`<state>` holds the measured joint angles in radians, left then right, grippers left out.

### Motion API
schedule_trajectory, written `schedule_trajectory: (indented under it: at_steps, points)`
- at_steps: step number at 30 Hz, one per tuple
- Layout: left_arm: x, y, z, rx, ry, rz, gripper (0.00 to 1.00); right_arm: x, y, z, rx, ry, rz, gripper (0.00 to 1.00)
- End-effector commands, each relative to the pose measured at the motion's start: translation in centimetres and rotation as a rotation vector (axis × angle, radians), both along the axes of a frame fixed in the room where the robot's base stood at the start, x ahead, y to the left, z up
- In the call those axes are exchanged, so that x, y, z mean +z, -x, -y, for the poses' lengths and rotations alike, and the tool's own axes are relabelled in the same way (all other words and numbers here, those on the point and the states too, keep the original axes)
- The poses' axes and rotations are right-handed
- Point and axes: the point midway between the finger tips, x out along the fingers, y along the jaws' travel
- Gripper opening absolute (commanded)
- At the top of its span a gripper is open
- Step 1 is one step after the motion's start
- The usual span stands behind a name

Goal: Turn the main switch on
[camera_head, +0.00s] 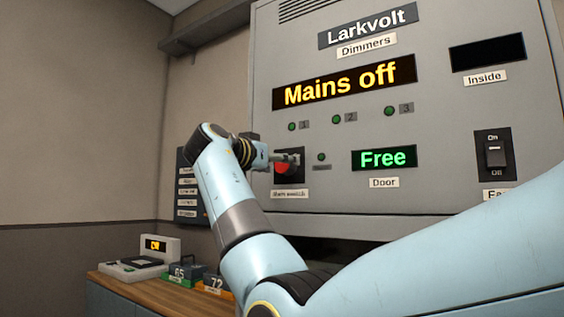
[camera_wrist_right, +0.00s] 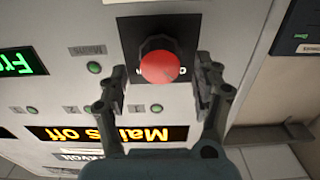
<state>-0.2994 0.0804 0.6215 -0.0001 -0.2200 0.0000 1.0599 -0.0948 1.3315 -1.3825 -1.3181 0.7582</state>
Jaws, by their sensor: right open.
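The main switch is a round red knob (camera_head: 285,168) on a black plate on the grey dimmer cabinet (camera_head: 460,115). A label below it reads "Main switch". In the wrist view the red knob (camera_wrist_right: 160,67) sits between and just beyond the fingers of my right gripper (camera_wrist_right: 162,85), which are open on either side of it. I cannot tell whether they touch it. In the head view the right gripper (camera_head: 285,157) partly covers the knob. The cabinet display (camera_head: 345,83) reads "Mains off". My left gripper is not in view.
A green "Free" display (camera_head: 384,158) and a rocker switch (camera_head: 495,149) marked On and Off are to the right on the cabinet. A wooden bench (camera_head: 118,286) at lower left holds a scale-like device (camera_head: 136,263) and numbered blocks (camera_head: 184,272). A dark labelled board (camera_head: 188,190) hangs behind.

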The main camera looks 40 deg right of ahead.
Motion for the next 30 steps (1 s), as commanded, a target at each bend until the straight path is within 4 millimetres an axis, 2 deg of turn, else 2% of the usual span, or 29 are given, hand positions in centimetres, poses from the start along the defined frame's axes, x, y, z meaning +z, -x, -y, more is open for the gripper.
schedule_trajectory:
  at_steps: [5, 14, 17, 27, 30]
  points:
    - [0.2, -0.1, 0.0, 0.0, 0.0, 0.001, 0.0, 0.1, -0.7, 1.7, 0.0, 0.001, -0.001, 0.67]
    - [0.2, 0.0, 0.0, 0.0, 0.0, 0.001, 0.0, 0.0, -0.9, 1.9, 0.002, -0.001, -0.001, 0.67]
    - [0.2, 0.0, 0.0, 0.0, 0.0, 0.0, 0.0, 0.0, -0.9, 1.9, 0.002, -0.001, -0.001, 0.56]
    - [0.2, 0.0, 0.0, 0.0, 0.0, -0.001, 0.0, 0.0, -0.9, 1.9, 0.002, 0.0, -0.001, 0.12]
    - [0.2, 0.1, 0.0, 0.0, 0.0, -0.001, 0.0, -0.1, -0.9, 1.9, 0.002, 0.0, 0.0, 0.11]
